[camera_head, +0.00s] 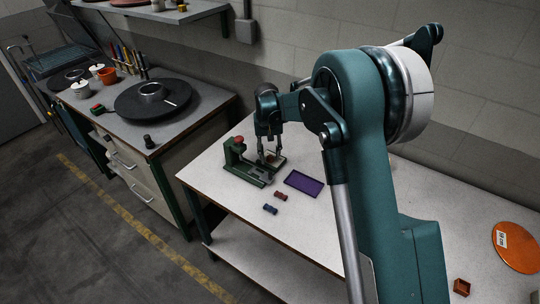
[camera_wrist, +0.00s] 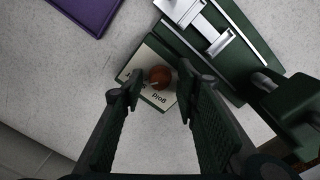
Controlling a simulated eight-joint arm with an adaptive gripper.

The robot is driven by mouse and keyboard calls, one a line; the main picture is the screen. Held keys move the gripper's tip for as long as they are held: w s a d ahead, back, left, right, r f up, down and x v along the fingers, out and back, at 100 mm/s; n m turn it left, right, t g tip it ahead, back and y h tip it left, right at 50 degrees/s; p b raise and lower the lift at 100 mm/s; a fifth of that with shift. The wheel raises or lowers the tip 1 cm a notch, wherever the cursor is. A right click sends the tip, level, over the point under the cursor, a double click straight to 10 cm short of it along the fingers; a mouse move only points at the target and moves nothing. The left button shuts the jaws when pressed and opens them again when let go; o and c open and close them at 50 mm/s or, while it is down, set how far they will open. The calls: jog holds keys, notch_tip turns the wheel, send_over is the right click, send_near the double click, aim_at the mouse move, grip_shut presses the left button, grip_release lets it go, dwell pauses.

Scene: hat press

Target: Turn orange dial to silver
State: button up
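The orange dial (camera_wrist: 160,76) sits on a pale label plate (camera_wrist: 157,100) at the end of the green press base in the wrist view. A short pale mark shows at the dial's lower left. The word "gold" is readable on the plate; other lettering is partly hidden by a finger, and I cannot make out "silver". My gripper (camera_wrist: 161,86) is open, with one finger on each side of the dial and visible gaps between. In the head view my gripper (camera_head: 269,160) points down over the front of the green press (camera_head: 250,172); the dial is hard to make out there.
A purple tray (camera_head: 304,184) lies beside the press, with a red block (camera_head: 281,196) and a blue block (camera_head: 270,209) nearby. An orange disc (camera_head: 516,247) and small orange box (camera_head: 461,287) are at the right. A wheel-topped bench (camera_head: 153,100) stands left.

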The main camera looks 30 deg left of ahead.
aim_at(269, 157)
notch_tip(269, 157, up, 12)
jog(key=shift+s+a, duration=0.15)
jog(key=shift+a, duration=0.05)
dwell(0.5)
jog(key=shift+f, duration=0.15)
notch_tip(269, 157, down, 4)
jog(key=m+p, duration=0.1)
jog(key=p, duration=0.4)
jog(key=shift+f, duration=0.15)
dwell(0.3)
jog(key=shift+d+f, duration=0.2)
jog(key=shift+f, duration=3.6)
